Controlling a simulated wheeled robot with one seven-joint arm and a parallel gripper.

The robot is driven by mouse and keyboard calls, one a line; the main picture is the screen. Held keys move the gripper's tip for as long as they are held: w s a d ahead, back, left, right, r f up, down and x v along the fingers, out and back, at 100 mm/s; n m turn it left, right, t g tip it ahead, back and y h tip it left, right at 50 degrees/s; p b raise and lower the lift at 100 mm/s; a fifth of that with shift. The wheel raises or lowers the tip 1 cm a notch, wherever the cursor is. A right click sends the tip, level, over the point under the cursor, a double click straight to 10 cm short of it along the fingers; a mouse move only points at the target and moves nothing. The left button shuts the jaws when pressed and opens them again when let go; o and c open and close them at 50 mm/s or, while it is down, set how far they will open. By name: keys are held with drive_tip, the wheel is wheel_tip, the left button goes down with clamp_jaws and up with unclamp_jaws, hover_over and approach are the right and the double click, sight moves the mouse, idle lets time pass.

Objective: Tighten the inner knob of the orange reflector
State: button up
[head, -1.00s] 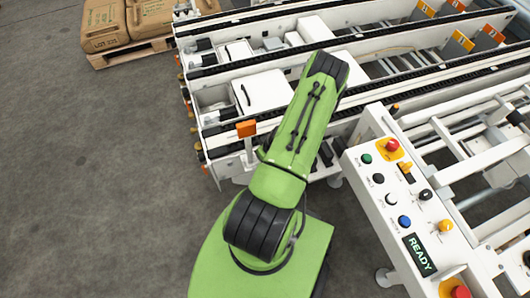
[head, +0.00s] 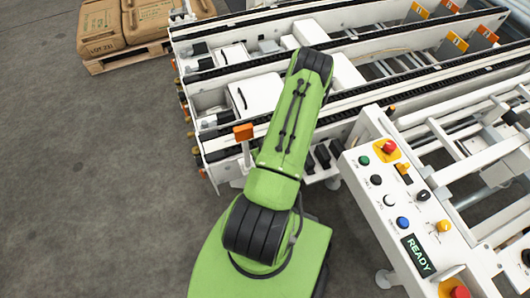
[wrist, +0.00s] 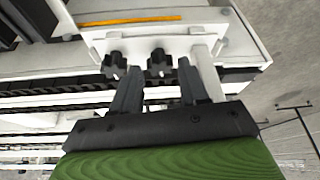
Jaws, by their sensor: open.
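The orange reflector (head: 243,132) stands on a white post at the near end of the conveyor in the head view. In the wrist view a thin orange strip (wrist: 130,20), which looks like the reflector edge-on, lies above a white bracket (wrist: 190,43). Two black star-shaped knobs hang under this bracket, a left knob (wrist: 114,65) and a right knob (wrist: 159,64). My gripper (wrist: 159,72) is open, its fingertips on either side of the right knob. The left knob is just outside the left finger. Whether a finger touches either knob I cannot tell. My arm hides the gripper in the head view.
A white control panel (head: 385,205) with coloured buttons and a READY display stands right of my arm. Conveyor rails (head: 330,50) run behind. Sacks (head: 101,27) lie on a pallet (head: 125,57) at the top left. The floor (head: 90,170) at the left is clear.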

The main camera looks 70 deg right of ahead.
drive_tip(key=p+v, duration=0.2)
drive_tip(key=v, duration=1.2)
drive_tip(key=shift+a+r+p, duration=0.15)
drive_tip(key=shift+r+p, duration=0.1)
drive_tip(key=shift+p, duration=0.1)
drive_tip(key=shift+s, duration=0.1)
